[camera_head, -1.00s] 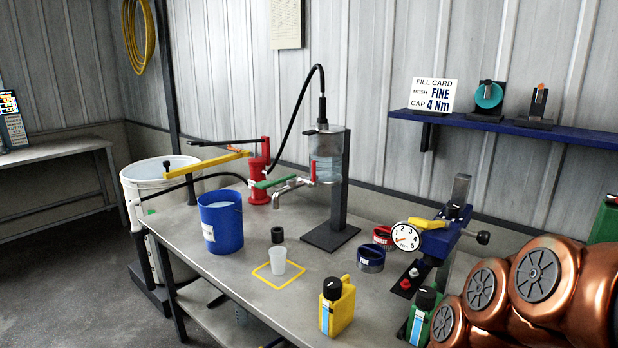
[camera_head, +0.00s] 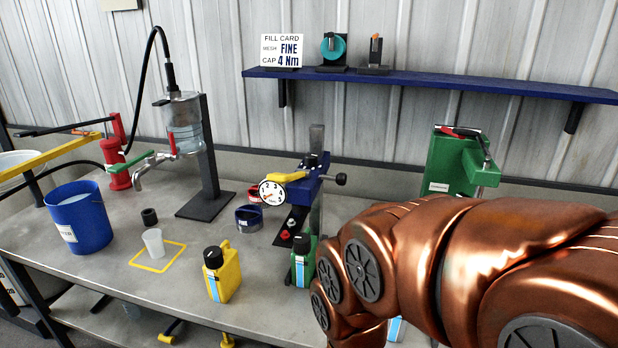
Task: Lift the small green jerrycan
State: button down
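The small green jerrycan (camera_head: 304,262) stands upright on the bench, right of the yellow jerrycan (camera_head: 223,274). It has a black cap and a blue-and-white label, and my copper arm is in front of its right side. A much larger green can (camera_head: 450,165) with a red and black top stands further back on the right. My arm crosses the lower right of the picture. My gripper is not in view, so its state and distance from the jerrycan do not show.
Behind the small jerrycan stands a blue clamp stand (camera_head: 308,188) with a dial (camera_head: 272,193). A blue bucket (camera_head: 80,216), a red pump (camera_head: 117,165) and a clear cup (camera_head: 154,243) are to the left. A blue shelf (camera_head: 430,83) runs along the wall.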

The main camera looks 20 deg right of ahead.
aim_at(303, 268)
jog(key=u, duration=1.1)
jog(key=k, duration=0.4)
jog(key=u, duration=0.5)
